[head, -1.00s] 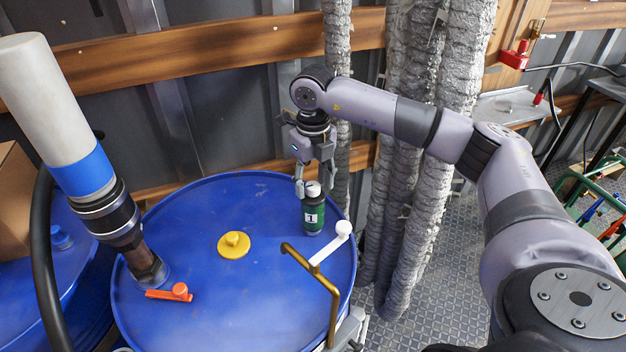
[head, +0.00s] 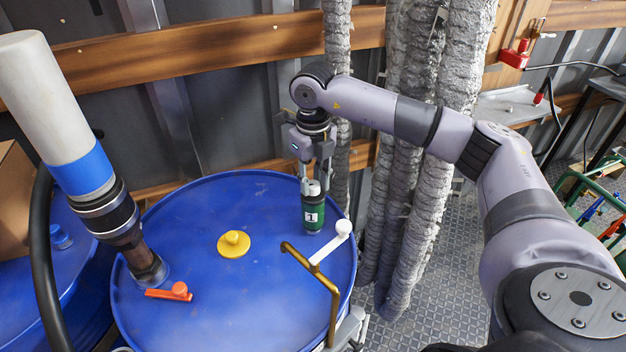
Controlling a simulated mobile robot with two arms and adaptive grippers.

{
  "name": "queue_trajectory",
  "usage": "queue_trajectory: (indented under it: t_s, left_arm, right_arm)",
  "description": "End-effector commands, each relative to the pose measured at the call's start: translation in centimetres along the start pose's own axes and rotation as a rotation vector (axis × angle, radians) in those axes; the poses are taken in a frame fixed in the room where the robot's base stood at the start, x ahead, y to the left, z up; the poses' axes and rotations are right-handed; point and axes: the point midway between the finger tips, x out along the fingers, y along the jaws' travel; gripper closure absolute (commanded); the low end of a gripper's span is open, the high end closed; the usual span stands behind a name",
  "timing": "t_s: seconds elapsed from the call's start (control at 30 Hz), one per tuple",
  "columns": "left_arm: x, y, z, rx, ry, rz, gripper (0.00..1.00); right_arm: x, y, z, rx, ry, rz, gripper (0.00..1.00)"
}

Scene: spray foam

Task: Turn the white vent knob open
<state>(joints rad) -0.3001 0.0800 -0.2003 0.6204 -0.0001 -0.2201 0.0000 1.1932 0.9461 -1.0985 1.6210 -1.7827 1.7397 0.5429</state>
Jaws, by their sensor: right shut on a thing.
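The white vent knob (head: 331,242) is a small white lever with a round end. It sits beside the bent brass pipe (head: 322,277) at the right of the blue drum lid (head: 205,225). My right gripper (head: 314,186) points down over the lid's back right and is shut on the upper part of a green bottle (head: 314,212) labelled 1. The bottle is upright on or just above the lid, behind the white knob and apart from it. My left gripper is not in view.
A yellow cap (head: 234,244) and an orange lever (head: 170,292) are on the lid. A thick white and blue tube (head: 62,125) rises from the lid's left side. Silver-wrapped pipes (head: 415,150) stand right of the drum. The lid's middle is mostly clear.

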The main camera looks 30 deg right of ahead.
Motion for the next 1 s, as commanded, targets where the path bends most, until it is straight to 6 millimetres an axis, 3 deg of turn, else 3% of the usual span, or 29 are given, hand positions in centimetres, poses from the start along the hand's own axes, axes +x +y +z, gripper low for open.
queue_trajectory:
  t_s: [0.27,1.0]
  left_arm:
    - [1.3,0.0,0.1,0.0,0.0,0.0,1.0]
    - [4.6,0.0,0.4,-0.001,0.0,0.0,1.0]
  right_arm:
    - [0.2,0.0,0.1,-0.165,-0.003,0.001,1.0]
    - [0.1,0.0,0.1,-0.862,-0.004,0.0,1.0]
